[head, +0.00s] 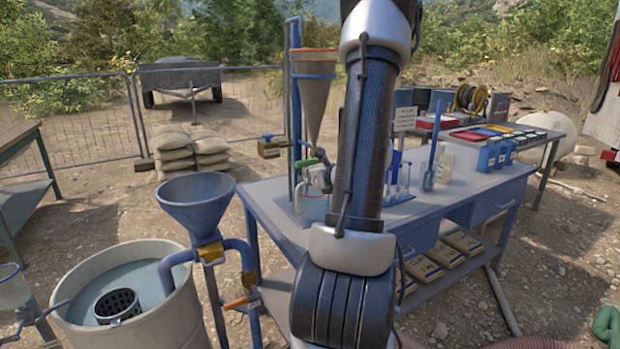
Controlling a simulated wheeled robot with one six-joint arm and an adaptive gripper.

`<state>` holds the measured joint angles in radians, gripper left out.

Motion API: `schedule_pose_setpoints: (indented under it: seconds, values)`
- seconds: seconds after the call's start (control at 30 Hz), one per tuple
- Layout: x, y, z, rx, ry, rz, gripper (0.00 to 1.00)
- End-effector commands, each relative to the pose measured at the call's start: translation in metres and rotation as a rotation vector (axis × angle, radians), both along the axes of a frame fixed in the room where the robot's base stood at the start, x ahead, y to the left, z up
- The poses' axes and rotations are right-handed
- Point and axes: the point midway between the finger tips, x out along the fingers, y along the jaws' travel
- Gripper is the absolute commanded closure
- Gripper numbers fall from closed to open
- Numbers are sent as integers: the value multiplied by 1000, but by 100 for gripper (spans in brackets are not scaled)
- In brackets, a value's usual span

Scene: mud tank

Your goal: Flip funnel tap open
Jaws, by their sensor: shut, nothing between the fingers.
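A blue-grey cone funnel (196,198) stands over the round tank at the left on blue pipework. An orange lever (240,303) sticks out sideways on the pipework below and right of it, roughly level. A second, tall grey funnel (314,105) with an orange rim hangs in a blue ring on a stand at the bench. A green handle (307,162) shows below its tip, beside pale fittings partly hidden by my arm. I cannot tell which funnel's tap is meant, or how either valve is set.
The round tank (75,322) with a dark strainer basket (117,305) fills the lower left. The blue-grey bench (440,212) carries glassware and bottles (488,155). Sandbags (190,150) and a mesh fence stand behind. Gravel lies open between tank and sandbags.

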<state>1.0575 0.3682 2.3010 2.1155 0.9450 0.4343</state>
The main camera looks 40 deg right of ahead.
Motion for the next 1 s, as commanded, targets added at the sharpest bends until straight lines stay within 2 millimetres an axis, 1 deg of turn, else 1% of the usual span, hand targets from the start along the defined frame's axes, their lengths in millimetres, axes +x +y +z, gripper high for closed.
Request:
schedule_pose_setpoints:
  seconds: [0.47, 0.67, 0.87, 1.0]
  values:
    - [1, 2, 7, 78, -20, 0, 100]
    - [1, 4, 12, 139, -35, 1, 100]
    - [1, 5, 24, 267, -67, 0, 100]
    - [2, 5, 35, 395, -98, 0, 100]
